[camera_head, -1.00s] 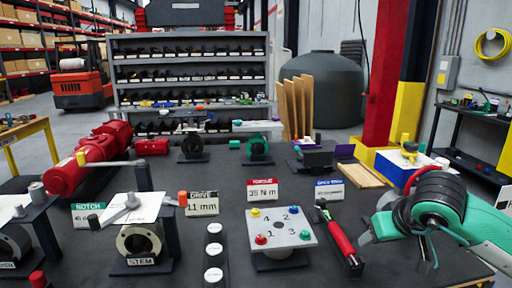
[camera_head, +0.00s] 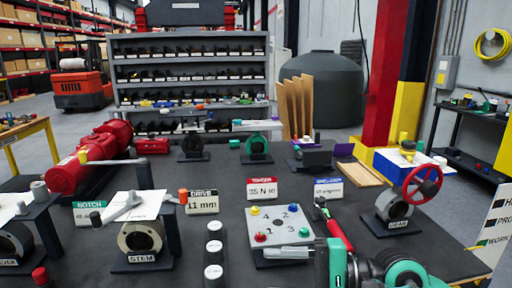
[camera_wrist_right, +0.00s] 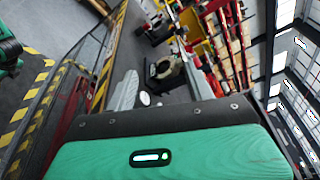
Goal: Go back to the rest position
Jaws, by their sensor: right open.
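My right gripper (camera_head: 290,252) comes in low from the bottom right in the head view, at the front edge of the grey plate with numbered coloured knobs (camera_head: 279,228). Whether it touches the plate cannot be told. In the right wrist view its two grey fingers (camera_wrist_right: 160,88) are apart, with nothing held between them. The red handwheel (camera_head: 422,182) stands upright on its gear stand (camera_head: 394,212), clear of the gripper. My left gripper is not in view.
The red-handled tool (camera_head: 339,233) lies close behind my right arm. Black-and-white round pieces (camera_head: 214,250), the stem stand (camera_head: 141,238) and the red actuator (camera_head: 92,160) stand left on the dark table. Yellow-black striped edging (camera_wrist_right: 104,80) shows in the wrist view.

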